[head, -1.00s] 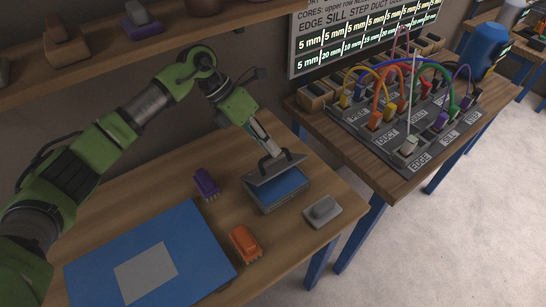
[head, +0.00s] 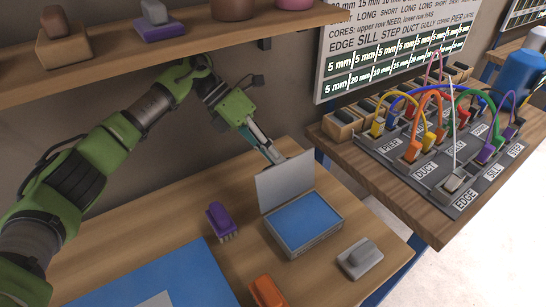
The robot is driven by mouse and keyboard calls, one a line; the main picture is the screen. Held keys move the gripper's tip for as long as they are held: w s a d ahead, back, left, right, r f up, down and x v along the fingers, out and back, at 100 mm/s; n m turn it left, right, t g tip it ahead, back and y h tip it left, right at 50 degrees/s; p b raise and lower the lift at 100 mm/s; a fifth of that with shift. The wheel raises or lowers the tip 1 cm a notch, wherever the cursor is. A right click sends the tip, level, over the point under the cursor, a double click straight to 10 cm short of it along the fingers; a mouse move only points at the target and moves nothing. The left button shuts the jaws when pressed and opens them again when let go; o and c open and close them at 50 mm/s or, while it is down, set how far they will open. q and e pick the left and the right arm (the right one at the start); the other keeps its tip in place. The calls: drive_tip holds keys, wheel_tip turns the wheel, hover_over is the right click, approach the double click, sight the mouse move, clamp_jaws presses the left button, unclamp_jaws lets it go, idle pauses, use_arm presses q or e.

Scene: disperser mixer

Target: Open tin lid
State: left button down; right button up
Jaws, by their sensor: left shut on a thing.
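The tin (head: 303,222) is a shallow grey box with a blue inside, standing on the wooden table. Its grey lid (head: 284,182) stands steeply raised along the tin's far edge. My left gripper (head: 274,156) is behind the lid's upper edge, shut on the lid; its fingertips and the lid's handle are mostly hidden behind the panel. My right gripper is not in view.
A purple block (head: 221,221) stands left of the tin, an orange one (head: 267,291) in front, a grey one (head: 360,258) at the right. A blue mat (head: 185,272) lies front left. A shelf (head: 190,45) hangs above. A cable board (head: 440,145) stands on the right table.

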use_arm(q)
drive_tip(key=shift+a+f+b, duration=0.15)
drive_tip(key=shift+f+b, duration=0.2)
drive_tip(key=shift+f, duration=0.5)
drive_tip(key=c, duration=2.2)
unclamp_jaws()
drive_tip(key=shift+o, duration=0.2)
drive_tip(key=shift+w+r, duration=0.1)
drive_tip(key=shift+r, duration=0.05)
drive_tip(key=shift+r, duration=0.15)
